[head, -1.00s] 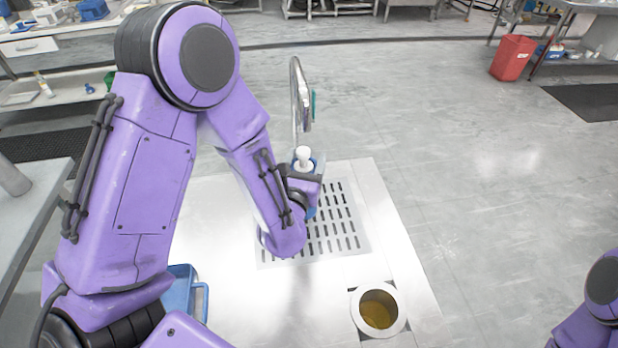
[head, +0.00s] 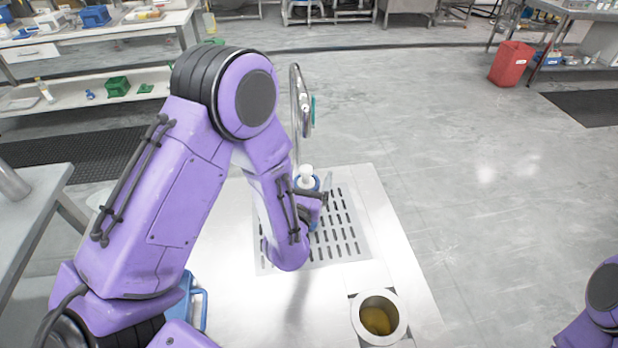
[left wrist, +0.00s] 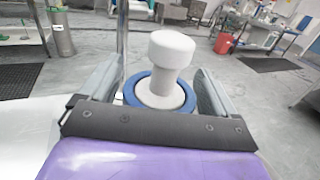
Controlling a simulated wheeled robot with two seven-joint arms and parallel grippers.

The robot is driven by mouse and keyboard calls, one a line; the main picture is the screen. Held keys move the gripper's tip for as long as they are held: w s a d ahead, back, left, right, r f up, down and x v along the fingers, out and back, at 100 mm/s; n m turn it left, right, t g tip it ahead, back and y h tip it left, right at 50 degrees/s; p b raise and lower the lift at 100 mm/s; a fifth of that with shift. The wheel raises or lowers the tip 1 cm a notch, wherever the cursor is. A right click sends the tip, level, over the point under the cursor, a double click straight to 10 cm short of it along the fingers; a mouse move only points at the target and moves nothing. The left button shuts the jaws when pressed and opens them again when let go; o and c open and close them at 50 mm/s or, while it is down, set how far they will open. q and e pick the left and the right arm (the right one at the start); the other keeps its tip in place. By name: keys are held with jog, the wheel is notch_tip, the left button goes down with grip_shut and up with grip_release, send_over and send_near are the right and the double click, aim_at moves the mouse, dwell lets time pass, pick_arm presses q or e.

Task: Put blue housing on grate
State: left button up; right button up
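In the left wrist view the blue rim (left wrist: 133,92) and the white knob (left wrist: 170,60) sit between the fingers of my left gripper (left wrist: 158,90). The fingers stand apart at either side of the housing, with a narrow gap showing at the left. My right gripper is out of view; only part of my right arm shows at lower right.
A thin metal post (head: 297,115) rises behind the housing. A round container (head: 377,318) with brown contents is set at the front of the white table (head: 395,230). A blue bin (head: 193,305) is partly hidden by my left arm. The table's right side is clear.

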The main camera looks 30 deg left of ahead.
pick_arm(q)
jog(key=shift+r, duration=0.25)
jog(key=p+v, duration=0.1)
jog(key=v, duration=1.1)
jog(key=shift+p, duration=0.4)
jog(key=shift+f, duration=0.15)
